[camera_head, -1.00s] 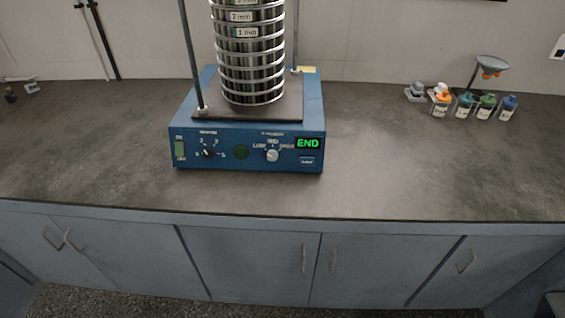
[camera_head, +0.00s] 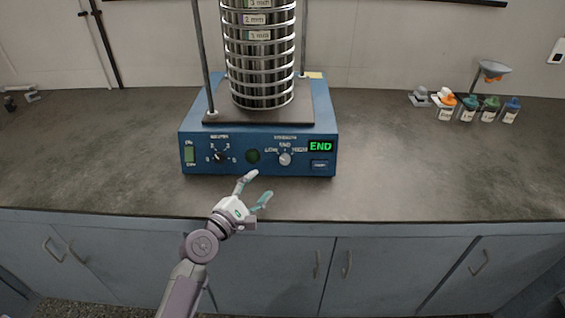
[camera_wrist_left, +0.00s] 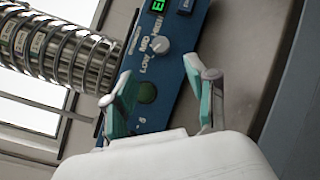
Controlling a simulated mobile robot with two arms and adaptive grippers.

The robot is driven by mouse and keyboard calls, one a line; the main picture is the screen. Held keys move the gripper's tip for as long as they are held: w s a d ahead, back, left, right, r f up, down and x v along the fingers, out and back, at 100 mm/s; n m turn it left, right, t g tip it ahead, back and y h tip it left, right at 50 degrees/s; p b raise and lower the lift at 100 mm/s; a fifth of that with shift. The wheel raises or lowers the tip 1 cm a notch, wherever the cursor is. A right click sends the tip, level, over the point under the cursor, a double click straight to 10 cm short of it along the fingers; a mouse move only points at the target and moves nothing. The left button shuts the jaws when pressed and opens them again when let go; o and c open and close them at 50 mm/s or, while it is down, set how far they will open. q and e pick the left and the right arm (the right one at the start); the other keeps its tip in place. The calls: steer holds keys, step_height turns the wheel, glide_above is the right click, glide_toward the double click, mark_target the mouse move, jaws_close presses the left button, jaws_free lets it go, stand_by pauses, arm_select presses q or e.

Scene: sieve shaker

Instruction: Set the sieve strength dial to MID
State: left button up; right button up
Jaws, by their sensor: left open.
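The strength dial (camera_head: 285,158) is a light round knob on the front panel of the blue sieve shaker (camera_head: 205,165), under the labels LOW, MID and HIGH. It also shows in the left wrist view (camera_wrist_left: 160,45), beyond the fingers. I cannot tell for sure which label its pointer faces. My left gripper (camera_head: 259,185) is open and empty, in front of the shaker and below and left of the dial, apart from it. Its two teal fingers are spread in the left wrist view (camera_wrist_left: 160,72). My right gripper is not in view.
A second, dark dial (camera_head: 220,157) and a green switch (camera_head: 189,154) are on the panel's left side. A display (camera_head: 320,146) reads END. A sieve stack (camera_head: 260,70) stands on the shaker. Bottles (camera_head: 466,108) stand at the right. The counter on both sides is mostly clear.

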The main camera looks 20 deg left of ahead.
mark_target(283, 161)
arm_select(q)
steer(key=x, duration=1.1)
steer(key=shift+w+d, duration=0.1)
steer(key=shift+w, duration=0.1)
steer(key=shift+c, duration=0.3)
jaws_close()
